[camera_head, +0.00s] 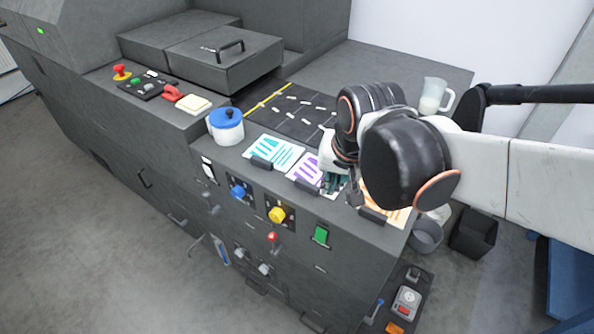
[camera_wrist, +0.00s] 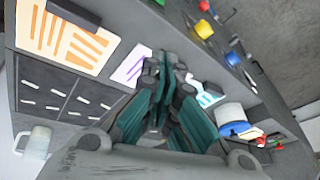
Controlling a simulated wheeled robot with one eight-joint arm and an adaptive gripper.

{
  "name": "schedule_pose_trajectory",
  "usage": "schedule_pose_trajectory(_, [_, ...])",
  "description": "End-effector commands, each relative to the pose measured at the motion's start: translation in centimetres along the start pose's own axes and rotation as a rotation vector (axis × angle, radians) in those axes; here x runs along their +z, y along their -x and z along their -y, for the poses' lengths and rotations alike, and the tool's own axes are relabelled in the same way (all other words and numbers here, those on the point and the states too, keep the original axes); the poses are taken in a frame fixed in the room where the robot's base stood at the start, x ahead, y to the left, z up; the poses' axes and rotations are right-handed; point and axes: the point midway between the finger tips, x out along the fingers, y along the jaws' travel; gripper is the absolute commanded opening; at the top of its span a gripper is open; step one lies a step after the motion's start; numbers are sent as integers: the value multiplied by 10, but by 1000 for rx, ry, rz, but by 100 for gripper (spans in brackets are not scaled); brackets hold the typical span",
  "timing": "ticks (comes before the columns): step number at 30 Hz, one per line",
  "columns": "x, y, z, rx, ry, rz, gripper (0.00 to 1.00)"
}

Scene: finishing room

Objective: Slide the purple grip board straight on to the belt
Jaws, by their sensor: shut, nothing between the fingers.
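The purple grip board (camera_head: 306,167) is a white plate with purple stripes and a dark grip block at its front edge. It lies on the machine's ledge between the teal and orange boards. In the wrist view, part of it (camera_wrist: 131,67) shows beside my fingers; the rest is hidden. My gripper (camera_head: 334,184) is shut and empty, fingers pointing down at the right side of the purple board. It also shows in the wrist view (camera_wrist: 166,58). I cannot tell whether it touches the board. The dark belt (camera_head: 285,112) with white dashes lies behind the boards.
A teal-striped board (camera_head: 274,150) lies left of the purple one, an orange-striped board (camera_wrist: 62,37) on its other side. A white pot with a blue lid (camera_head: 226,127) stands left of the belt. A clear jug (camera_head: 433,97) stands at the back right. Knobs line the front panel.

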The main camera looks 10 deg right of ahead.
Motion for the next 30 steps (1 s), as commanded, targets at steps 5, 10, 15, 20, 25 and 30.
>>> schedule_pose_trajectory(5, [-24, 3, 32, 32, -122, 87, 0])
schedule_pose_trajectory(10, [-36, -8, 58, 80, -242, 162, 0])
schedule_pose_trajectory(15, [-38, -21, 76, 127, -334, 214, 0])
schedule_pose_trajectory(20, [-12, -18, 89, 210, -425, 289, 0])
schedule_pose_trajectory(25, [-1, -25, 89, 238, -453, 307, 0])
schedule_pose_trajectory(30, [8, -49, 85, 238, -454, 307, 0])
